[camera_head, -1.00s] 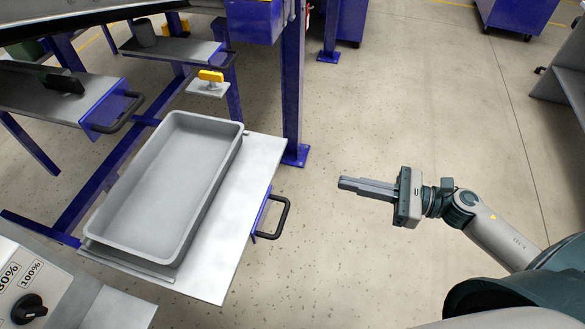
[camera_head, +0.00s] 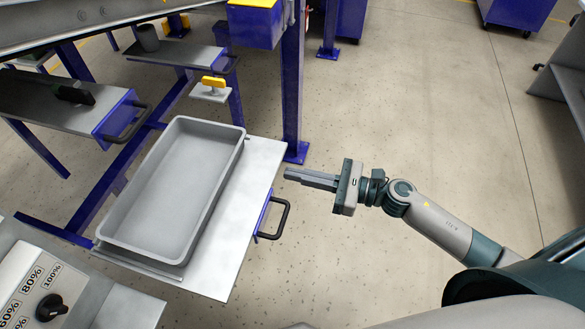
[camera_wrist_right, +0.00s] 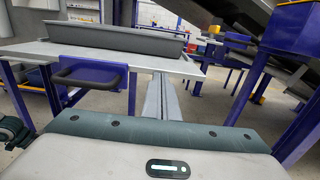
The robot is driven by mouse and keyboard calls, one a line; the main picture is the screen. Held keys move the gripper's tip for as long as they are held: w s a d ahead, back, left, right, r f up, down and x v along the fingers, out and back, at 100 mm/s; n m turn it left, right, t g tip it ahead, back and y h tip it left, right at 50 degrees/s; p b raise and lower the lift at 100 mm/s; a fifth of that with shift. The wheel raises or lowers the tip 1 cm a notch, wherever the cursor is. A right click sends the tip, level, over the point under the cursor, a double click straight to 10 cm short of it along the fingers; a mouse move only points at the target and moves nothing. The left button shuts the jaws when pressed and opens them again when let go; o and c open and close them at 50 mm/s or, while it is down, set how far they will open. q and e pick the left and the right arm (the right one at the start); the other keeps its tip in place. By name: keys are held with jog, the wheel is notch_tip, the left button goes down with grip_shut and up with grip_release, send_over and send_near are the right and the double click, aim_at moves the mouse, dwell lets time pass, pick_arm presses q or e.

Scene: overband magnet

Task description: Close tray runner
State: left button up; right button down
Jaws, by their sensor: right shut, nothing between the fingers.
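The tray runner (camera_head: 228,240) is a flat light-grey plate, standing out from the blue frame, with a grey rectangular tray (camera_head: 165,190) on it. A black handle (camera_head: 282,218) on a blue bracket is on its right edge. My right gripper (camera_head: 288,173) is shut and empty, to the upper right of the handle and apart from it. In the right wrist view, the gripper fingers (camera_wrist_right: 162,97) point toward the runner's edge (camera_wrist_right: 130,52), with the handle (camera_wrist_right: 88,76) to their left. My left gripper is not in view.
A blue post (camera_head: 292,80) stands behind the runner. Other shelves with handles (camera_head: 123,122) are at the left. A control panel with a black knob (camera_head: 51,307) is at the lower left. The floor (camera_head: 430,110) to the right is clear.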

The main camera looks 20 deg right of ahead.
jog(key=shift+w+a, duration=0.35)
jog(key=shift+a, duration=0.25)
